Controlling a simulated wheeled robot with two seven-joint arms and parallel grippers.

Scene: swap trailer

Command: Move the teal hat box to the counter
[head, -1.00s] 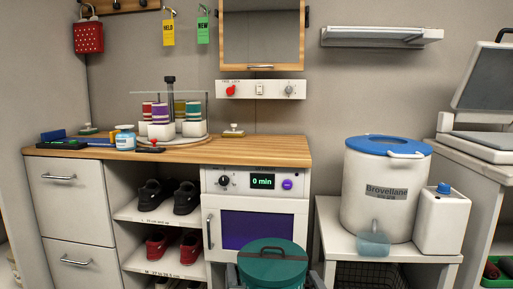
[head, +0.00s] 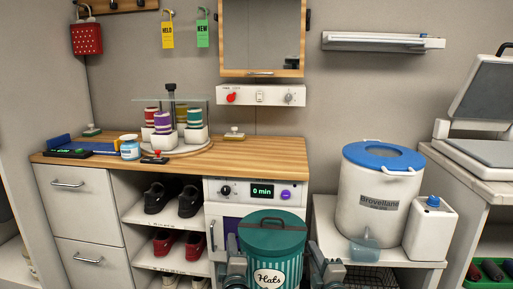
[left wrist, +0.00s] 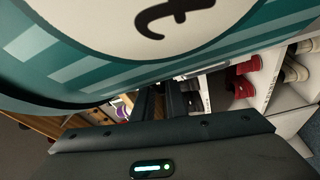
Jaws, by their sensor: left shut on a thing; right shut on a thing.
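The teal hat box (head: 272,240) is a round striped tub with a lid, a top handle and a white "Hats" label, upright at the bottom centre of the head view. My left gripper (head: 236,270) is at its left side and my right gripper (head: 328,268) at its right side, both shut on it. In the left wrist view the hat box (left wrist: 90,75) fills the upper part, close to my left gripper (left wrist: 155,103). The wooden counter (head: 255,153) stands behind the box and higher than its lid. The box hides part of the oven front.
The counter's left holds a spool carousel (head: 172,120), a white jar (head: 129,147) and a blue tray (head: 70,143). Its right part is mostly clear, with a small brass-knobbed item (head: 235,133) at the back. A white drum (head: 370,195) and a jug (head: 430,225) stand to the right.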

